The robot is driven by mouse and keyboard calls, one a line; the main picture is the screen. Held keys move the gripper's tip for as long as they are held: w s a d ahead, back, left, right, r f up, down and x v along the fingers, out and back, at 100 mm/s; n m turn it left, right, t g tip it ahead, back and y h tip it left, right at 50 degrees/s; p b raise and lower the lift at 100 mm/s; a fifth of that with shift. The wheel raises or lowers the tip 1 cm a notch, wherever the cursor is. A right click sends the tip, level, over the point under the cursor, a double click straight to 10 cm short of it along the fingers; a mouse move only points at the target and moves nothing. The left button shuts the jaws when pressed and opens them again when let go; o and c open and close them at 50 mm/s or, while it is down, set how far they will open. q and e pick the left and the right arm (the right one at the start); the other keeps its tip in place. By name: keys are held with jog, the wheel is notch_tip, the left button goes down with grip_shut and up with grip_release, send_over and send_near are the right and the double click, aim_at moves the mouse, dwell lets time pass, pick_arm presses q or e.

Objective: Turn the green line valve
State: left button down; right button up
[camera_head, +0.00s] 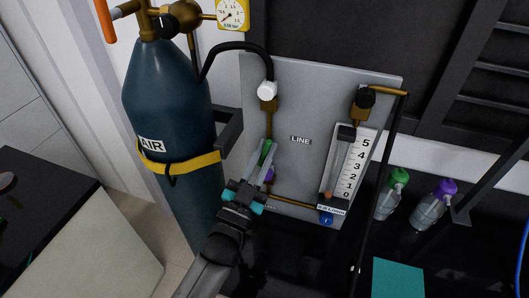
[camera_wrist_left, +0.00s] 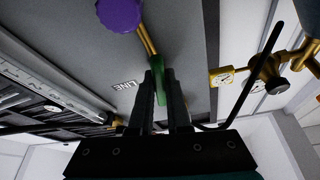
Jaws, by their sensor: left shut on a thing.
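The green line valve handle (camera_head: 266,150) is on the grey panel (camera_head: 312,95), to the lower left of the "LINE" label (camera_head: 300,140). My left gripper (camera_head: 262,160) reaches up to it from below, its fingers on either side of the handle. In the left wrist view the green handle (camera_wrist_left: 161,78) sits between the two dark fingers, and the left gripper (camera_wrist_left: 163,82) is shut on it. The fingers cover part of the handle. A brass pipe runs from the handle to a purple knob (camera_wrist_left: 120,14). My right gripper is not in view.
A dark blue AIR cylinder (camera_head: 165,95) with a yellow strap stands left of the panel. A flow meter (camera_head: 350,160) is on the panel's right. Green-capped (camera_head: 392,195) and purple-capped (camera_head: 433,205) bottles stand further right. A black hose arches above the handle.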

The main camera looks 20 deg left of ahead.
pick_arm(q)
jog(key=shift+n+y, duration=0.6)
jog(key=shift+n, duration=0.9)
jog(key=c, duration=0.9)
grip_release()
jog(key=b+v, duration=0.3)
jog(key=v, duration=1.2)
jog(key=shift+s+d+f, duration=0.1)
jog(key=shift+d+f, duration=0.05)
